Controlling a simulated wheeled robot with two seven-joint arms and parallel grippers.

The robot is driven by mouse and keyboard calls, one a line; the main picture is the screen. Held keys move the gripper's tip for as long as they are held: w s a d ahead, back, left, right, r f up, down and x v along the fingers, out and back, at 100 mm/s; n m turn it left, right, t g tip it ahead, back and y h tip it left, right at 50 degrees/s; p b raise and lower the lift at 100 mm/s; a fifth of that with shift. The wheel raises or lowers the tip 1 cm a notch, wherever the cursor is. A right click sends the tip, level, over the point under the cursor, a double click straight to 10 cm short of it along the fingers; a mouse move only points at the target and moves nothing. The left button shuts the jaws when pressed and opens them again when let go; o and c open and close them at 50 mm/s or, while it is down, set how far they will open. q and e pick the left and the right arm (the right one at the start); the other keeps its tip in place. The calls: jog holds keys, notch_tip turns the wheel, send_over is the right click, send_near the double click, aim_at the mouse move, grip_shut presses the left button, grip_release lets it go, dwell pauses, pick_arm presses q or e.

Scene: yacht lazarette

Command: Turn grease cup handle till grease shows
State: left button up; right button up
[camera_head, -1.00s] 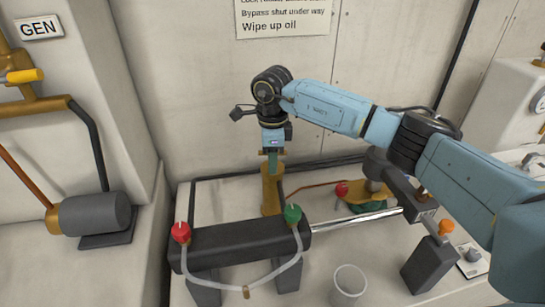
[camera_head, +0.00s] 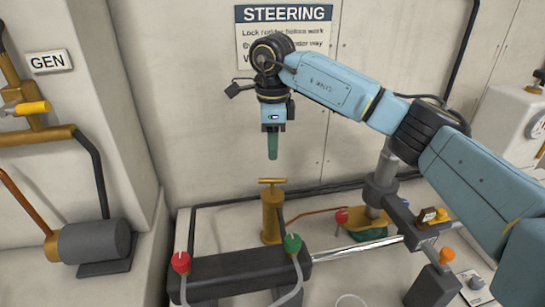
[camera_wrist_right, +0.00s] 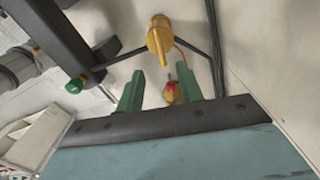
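The brass grease cup (camera_head: 271,217) stands upright behind the dark cylinder. Its T-handle (camera_head: 272,181) lies across the top, roughly left to right in the head view. My right gripper (camera_head: 272,152) points down above the handle, with a clear gap between them. In the right wrist view its two green fingers (camera_wrist_right: 159,72) stand apart with nothing between them, and the brass cup (camera_wrist_right: 160,38) shows beyond the tips. A thin copper pipe (camera_head: 312,212) runs right from the cup to a brass bearing. Any grease is too small to tell. My left gripper is out of view.
The dark cylinder (camera_head: 235,270) with red (camera_head: 181,262) and green (camera_head: 292,243) valve knobs lies in front of the cup. A red-capped brass bearing (camera_head: 342,215) and shaft stand to the right. The wall with the STEERING sign (camera_head: 283,14) is close behind.

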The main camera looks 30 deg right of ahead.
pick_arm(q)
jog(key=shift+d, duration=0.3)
pick_arm(e)
jog(key=shift+r, duration=0.35)
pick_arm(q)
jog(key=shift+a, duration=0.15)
